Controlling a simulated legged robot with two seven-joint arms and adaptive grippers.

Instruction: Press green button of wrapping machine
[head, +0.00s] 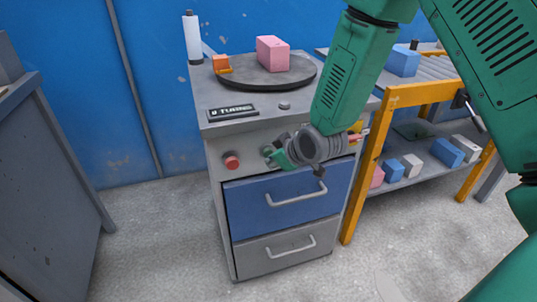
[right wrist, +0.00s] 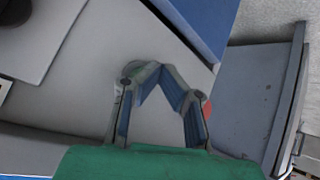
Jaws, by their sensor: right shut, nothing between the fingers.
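The wrapping machine (head: 215,150) is a grey cabinet with a round dark turntable (head: 245,80) on top. Its front panel bears a red button (head: 232,161) at the left. A small green patch, seemingly the green button (head: 267,150), shows just right of it, mostly hidden by my right gripper (head: 275,157). The right gripper is shut and empty, its tips close to the panel at that patch; I cannot tell whether they touch. In the right wrist view, the fingertips (right wrist: 146,72) meet over the grey panel, and the red button (right wrist: 207,108) peeks out behind one finger. My left gripper is out of view.
A pink box (head: 272,54) and an orange block (head: 221,64) are on the turntable. A blue drawer (head: 250,207) with a protruding handle lies just below the gripper. A yellow-framed rack (head: 362,180) with several boxes stands at right, a grey cabinet (head: 45,180) at left.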

